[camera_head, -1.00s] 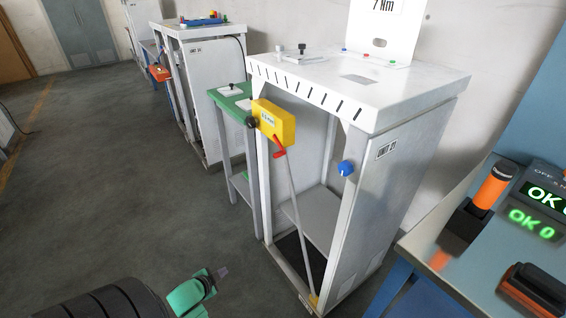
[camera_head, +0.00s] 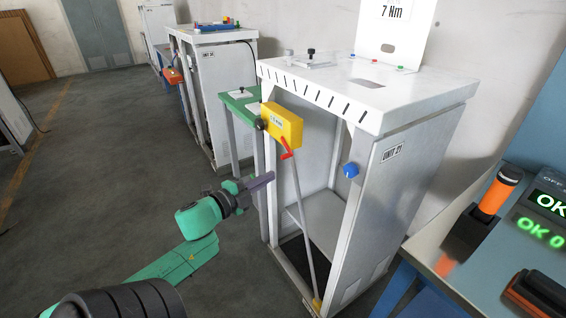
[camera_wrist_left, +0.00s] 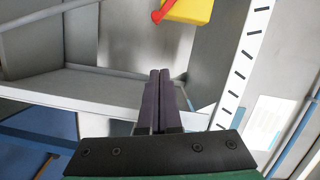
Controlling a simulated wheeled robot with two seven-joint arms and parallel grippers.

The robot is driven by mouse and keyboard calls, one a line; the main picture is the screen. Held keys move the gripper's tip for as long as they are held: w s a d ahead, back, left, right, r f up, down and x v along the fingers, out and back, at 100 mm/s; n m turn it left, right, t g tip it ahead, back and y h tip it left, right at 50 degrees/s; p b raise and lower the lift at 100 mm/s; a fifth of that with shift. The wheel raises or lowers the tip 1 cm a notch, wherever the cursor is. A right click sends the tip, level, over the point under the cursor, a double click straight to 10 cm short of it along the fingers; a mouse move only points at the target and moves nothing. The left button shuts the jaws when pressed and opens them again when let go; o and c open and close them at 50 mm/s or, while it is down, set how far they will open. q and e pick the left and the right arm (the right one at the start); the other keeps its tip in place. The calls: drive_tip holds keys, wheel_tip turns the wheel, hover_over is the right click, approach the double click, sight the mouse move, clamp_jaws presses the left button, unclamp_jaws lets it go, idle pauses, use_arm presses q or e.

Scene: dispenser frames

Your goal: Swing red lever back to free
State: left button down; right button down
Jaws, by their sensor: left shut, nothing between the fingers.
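The red lever (camera_head: 287,149) hangs below the yellow box (camera_head: 283,124) on the front left post of the white unit (camera_head: 410,160). It also shows in the left wrist view (camera_wrist_left: 160,13) at the top edge, under the yellow box (camera_wrist_left: 188,10), only partly in frame. My left gripper (camera_head: 268,178) is shut and empty. It points right, below and a little left of the lever in the head view, apart from it. In the left wrist view its dark fingers (camera_wrist_left: 158,75) lie together. My right gripper is not in view.
A thin grey rod (camera_head: 304,215) runs from near the lever down to the unit's base. A blue knob (camera_head: 351,170) sits on the right post. A green side table (camera_head: 240,101) stands behind the yellow box. A bench with an orange tool (camera_head: 495,195) is at the right.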

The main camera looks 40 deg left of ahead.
use_arm(q)
drive_tip(key=w+a+f, duration=0.1)
drive_tip(key=w+a, duration=0.2)
drive_tip(key=w, duration=0.7)
drive_tip(key=shift+w+f, duration=0.35)
drive_tip(key=shift+a, duration=0.1)
drive_tip(key=shift+f+m+b, duration=0.3)
drive_tip(key=shift+b, duration=0.15)
drive_tip(key=shift+a+f, duration=0.1)
